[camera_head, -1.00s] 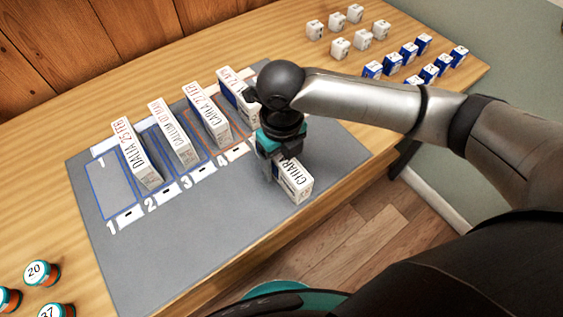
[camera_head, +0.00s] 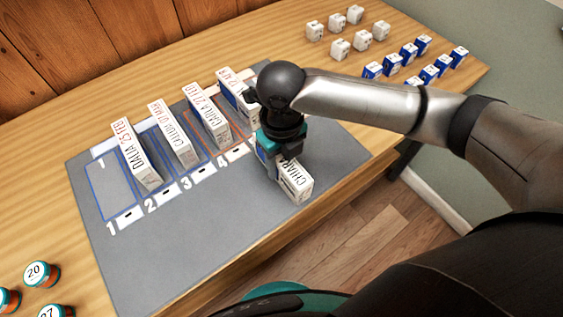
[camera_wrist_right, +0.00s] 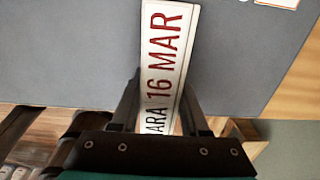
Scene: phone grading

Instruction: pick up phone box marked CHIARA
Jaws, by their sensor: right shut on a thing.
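The phone box marked CHIARA (camera_head: 294,182) is a white box at the right part of the grey mat (camera_head: 190,245). My right gripper (camera_head: 277,166) reaches down from above and is shut on this box, its fingers on the two long sides. In the right wrist view the box's label (camera_wrist_right: 166,60) reads "ARA 16 MAR", and the right gripper (camera_wrist_right: 160,115) has one finger on each side of it. The arm hides part of the box in the head view. My left gripper is not in view.
Boxes marked DALIA (camera_head: 136,158), CALLUM (camera_head: 172,135) and CARLA (camera_head: 207,116) stand on the mat, with another box (camera_head: 233,92) beside my arm. White cubes (camera_head: 340,48) and blue boxes (camera_head: 392,63) stand at the back right. Round jars (camera_head: 40,273) stand at the front left.

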